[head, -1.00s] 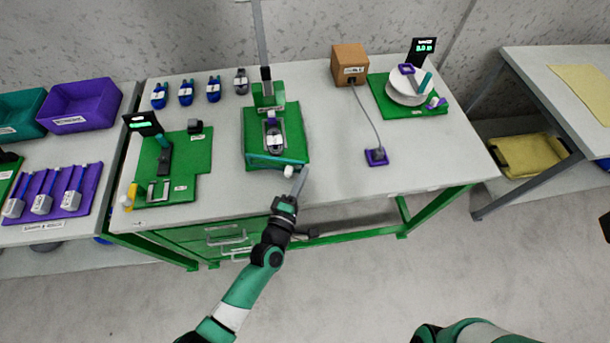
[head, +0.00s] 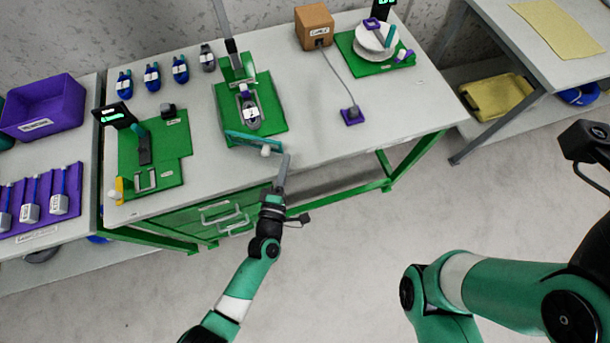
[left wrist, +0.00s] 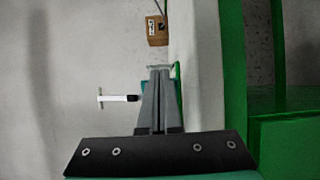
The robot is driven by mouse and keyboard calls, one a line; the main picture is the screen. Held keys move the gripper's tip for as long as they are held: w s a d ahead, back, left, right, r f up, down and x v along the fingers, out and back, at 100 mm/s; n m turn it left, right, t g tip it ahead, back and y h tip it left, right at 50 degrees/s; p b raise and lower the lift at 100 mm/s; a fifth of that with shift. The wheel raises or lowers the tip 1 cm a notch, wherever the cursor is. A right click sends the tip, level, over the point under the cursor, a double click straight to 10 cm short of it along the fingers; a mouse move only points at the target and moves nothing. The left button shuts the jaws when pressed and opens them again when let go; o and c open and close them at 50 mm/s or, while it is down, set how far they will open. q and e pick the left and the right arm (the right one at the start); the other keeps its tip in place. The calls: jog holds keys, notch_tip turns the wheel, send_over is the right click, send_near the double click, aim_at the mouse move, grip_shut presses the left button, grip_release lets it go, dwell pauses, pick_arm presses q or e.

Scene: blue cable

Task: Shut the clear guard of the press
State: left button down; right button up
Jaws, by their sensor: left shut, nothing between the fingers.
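The press (head: 236,68) stands on a green base plate (head: 272,110) near the middle of the bench. A grey part with a white label (head: 250,113) sits under it. The clear guard shows mainly as a teal bar (head: 243,137) along the plate's front edge, with a white knob (head: 266,151). Its clear panel is hard to make out. My left gripper (head: 285,158) is shut and empty, just right of the knob, at the bench's front edge. Its closed fingers (left wrist: 159,95) show in the left wrist view, with a white T-ended rod (left wrist: 120,98) beside them. My right gripper's fingers are out of sight.
A brown box (head: 313,25) has a cable running to a purple block (head: 352,115). A green station (head: 155,160) lies to the left, and a round white fixture (head: 375,38) at the back right. Several blue parts (head: 152,77) line the back.

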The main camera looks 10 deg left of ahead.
pick_arm(q)
jog(key=s+d+p, duration=0.1)
jog(key=s+d, duration=0.3)
jog(key=d, duration=0.3)
jog(key=shift+r+p, duration=0.2)
jog(key=shift+p, duration=0.1)
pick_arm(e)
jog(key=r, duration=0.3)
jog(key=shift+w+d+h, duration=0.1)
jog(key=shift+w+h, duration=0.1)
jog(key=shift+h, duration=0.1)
pick_arm(q)
jog(key=shift+s, duration=0.1)
